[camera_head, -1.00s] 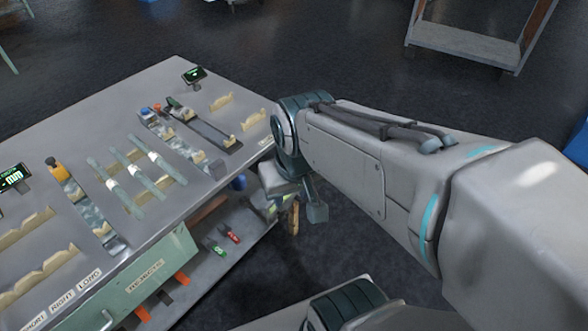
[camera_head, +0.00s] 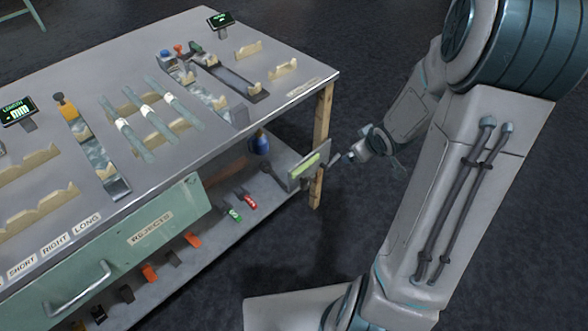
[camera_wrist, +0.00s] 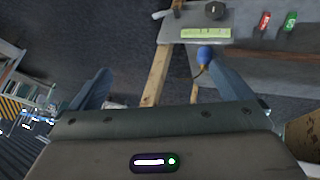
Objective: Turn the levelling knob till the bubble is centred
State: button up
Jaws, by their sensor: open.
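The spirit level is a yellow-green strip (camera_head: 305,166) on a small grey plate at the right end of the bench's lower shelf. In the wrist view the strip (camera_wrist: 205,33) shows dark marks; I cannot make out the bubble. A dark knob-like piece (camera_head: 268,172) sits just behind the strip, and it also shows in the wrist view (camera_wrist: 215,10); it looks like the levelling knob. My gripper (camera_head: 343,161) is beside the bench end, right of the level. In the wrist view its two fingers (camera_wrist: 163,88) are wide apart, with nothing held between them.
A wooden bench leg (camera_head: 323,145) stands close to my gripper. A blue bulb-shaped thing (camera_head: 261,143) hangs under the bench top (camera_head: 310,78). Red (camera_head: 249,201) and green (camera_head: 233,214) items lie on the lower shelf. The floor to the right is clear.

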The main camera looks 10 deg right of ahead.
jog(key=a+f+n+t+y+b, duration=0.3)
jog(key=f+y+b, duration=0.55)
jog(key=f, duration=1.05)
jog(key=s+a+b+x, duration=0.1)
jog(key=b+x, duration=0.3)
jog(key=x, duration=0.6)
jog(key=shift+a+r+m, duration=0.25)
jog(key=shift+r+m, duration=0.05)
